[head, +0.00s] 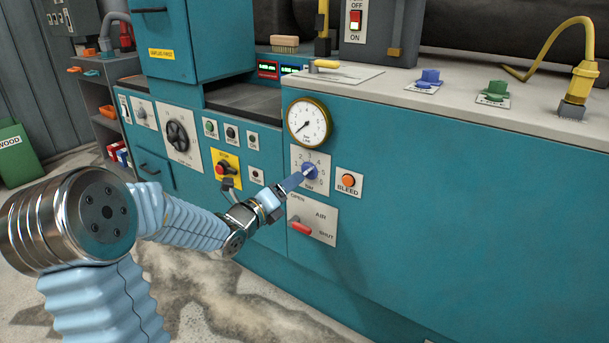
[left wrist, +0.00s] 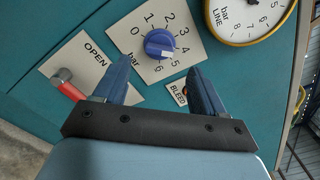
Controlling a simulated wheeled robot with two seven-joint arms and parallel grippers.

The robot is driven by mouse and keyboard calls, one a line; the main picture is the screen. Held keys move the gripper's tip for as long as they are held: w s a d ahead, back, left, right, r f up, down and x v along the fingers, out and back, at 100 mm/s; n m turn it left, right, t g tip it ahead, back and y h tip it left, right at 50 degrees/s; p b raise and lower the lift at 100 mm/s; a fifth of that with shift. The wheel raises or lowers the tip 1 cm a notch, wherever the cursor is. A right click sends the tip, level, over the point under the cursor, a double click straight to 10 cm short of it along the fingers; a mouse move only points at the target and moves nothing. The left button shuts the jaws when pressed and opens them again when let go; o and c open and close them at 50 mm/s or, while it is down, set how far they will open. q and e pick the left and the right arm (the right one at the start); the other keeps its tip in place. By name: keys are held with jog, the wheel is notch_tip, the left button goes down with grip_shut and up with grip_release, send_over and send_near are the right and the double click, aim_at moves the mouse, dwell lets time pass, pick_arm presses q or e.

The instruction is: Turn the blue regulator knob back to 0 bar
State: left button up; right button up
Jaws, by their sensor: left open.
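In the left wrist view the knob (left wrist: 159,43) has a white mark pointing to about 5. My left gripper (head: 293,181) is open in front of the dial, just left of the knob in the head view. In the left wrist view its fingers (left wrist: 158,64) are spread, with the knob beyond and between the tips; I cannot tell the exact gap. My right gripper is not in view.
A round line gauge (head: 307,121) is above the dial, its needle pointing lower left. The orange BLEED button (head: 348,181) is to the right. The red-handled AIR lever (head: 300,228) is below, pointing towards SHUT. A yellow-plated stop button (head: 224,168) is left of my gripper.

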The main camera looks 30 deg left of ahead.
aim_at(306, 173)
pick_arm(q)
jog(key=w, duration=0.6)
jog(key=shift+w+d+p, duration=0.25)
jog(key=shift+p, duration=0.1)
jog(key=shift+f, duration=0.1)
jog(key=c, duration=1.1)
